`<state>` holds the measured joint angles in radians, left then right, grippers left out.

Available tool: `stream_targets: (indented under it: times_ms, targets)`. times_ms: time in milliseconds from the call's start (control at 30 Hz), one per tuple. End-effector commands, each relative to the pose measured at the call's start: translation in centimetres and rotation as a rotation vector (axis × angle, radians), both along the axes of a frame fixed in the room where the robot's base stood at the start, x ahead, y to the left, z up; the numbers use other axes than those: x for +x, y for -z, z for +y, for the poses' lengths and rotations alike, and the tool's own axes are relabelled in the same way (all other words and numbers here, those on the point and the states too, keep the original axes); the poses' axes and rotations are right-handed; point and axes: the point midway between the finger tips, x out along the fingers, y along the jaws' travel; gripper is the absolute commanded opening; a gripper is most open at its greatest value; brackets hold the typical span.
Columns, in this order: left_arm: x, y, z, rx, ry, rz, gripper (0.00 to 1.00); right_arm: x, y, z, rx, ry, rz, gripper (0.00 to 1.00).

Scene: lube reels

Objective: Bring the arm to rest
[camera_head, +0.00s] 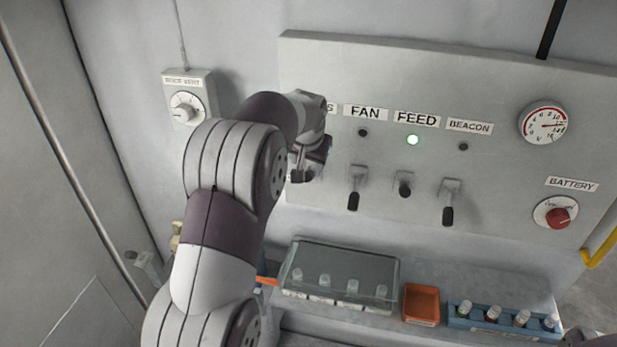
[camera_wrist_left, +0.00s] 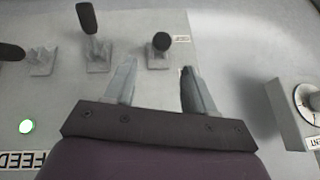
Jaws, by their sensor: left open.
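My left arm rises through the left middle of the head view. Its gripper (camera_head: 306,172) is in front of the left part of the grey switch panel (camera_head: 500,90), hiding the leftmost switch and most of its label. In the left wrist view the gripper (camera_wrist_left: 158,78) is open, with nothing between its two grey fingers. A black-knobbed lever (camera_wrist_left: 160,42) shows just beyond the fingertips, and I cannot tell how far off it is. The fan lever (camera_head: 353,194) points down. The feed lever (camera_head: 404,188) sticks out more, and the feed lamp (camera_head: 413,140) glows green. The beacon lever (camera_head: 448,210) points down.
A dial box (camera_head: 188,100) is on the wall left of my arm. A gauge (camera_head: 543,123) and red battery knob (camera_head: 558,216) are at the right. Below stand a clear-lidded case (camera_head: 340,265), an orange tray (camera_head: 421,305) and a blue rack (camera_head: 490,325) with several bottles.

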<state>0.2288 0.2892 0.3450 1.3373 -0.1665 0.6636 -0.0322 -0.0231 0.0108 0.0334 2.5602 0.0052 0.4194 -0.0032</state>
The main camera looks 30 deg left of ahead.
Motion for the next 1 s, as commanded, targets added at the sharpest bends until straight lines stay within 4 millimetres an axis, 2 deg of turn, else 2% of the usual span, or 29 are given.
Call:
stream_targets:
  times_ms: [33,233,733,800,867,900,967,1000]
  targets:
    - [-0.4,-0.5,-0.2,0.001,0.001,-0.002,0.55,0.0,0.7,0.0,0.000,0.000,0.000,0.43]
    - [-1.2,-2.4,-0.6,0.000,0.001,0.001,0.55,0.0,1.0,0.0,0.000,0.000,0.000,0.43]
    - [-1.0,-2.5,-0.7,-0.003,-0.001,-0.016,0.55,0.0,0.9,0.0,0.000,0.000,0.000,0.43]
    - [-2.1,-0.2,-1.2,-0.030,-0.007,0.014,0.55,0.0,1.0,0.0,0.000,0.000,0.000,0.43]
    - [-4.5,2.9,-2.5,-0.066,-0.010,0.062,0.55,0.0,1.3,0.0,0.000,0.000,-0.001,0.43]
    - [-6.7,5.2,-3.9,-0.094,-0.006,0.099,0.55,0.0,1.9,0.0,0.000,0.000,-0.001,0.43]
    - [-10.6,8.6,-6.3,-0.130,0.006,0.156,0.55,0.0,2.8,0.0,0.000,0.000,0.000,0.43]
    - [-13.3,10.6,-7.8,-0.149,0.013,0.195,0.55,0.0,3.3,0.0,0.000,0.000,0.000,0.43]
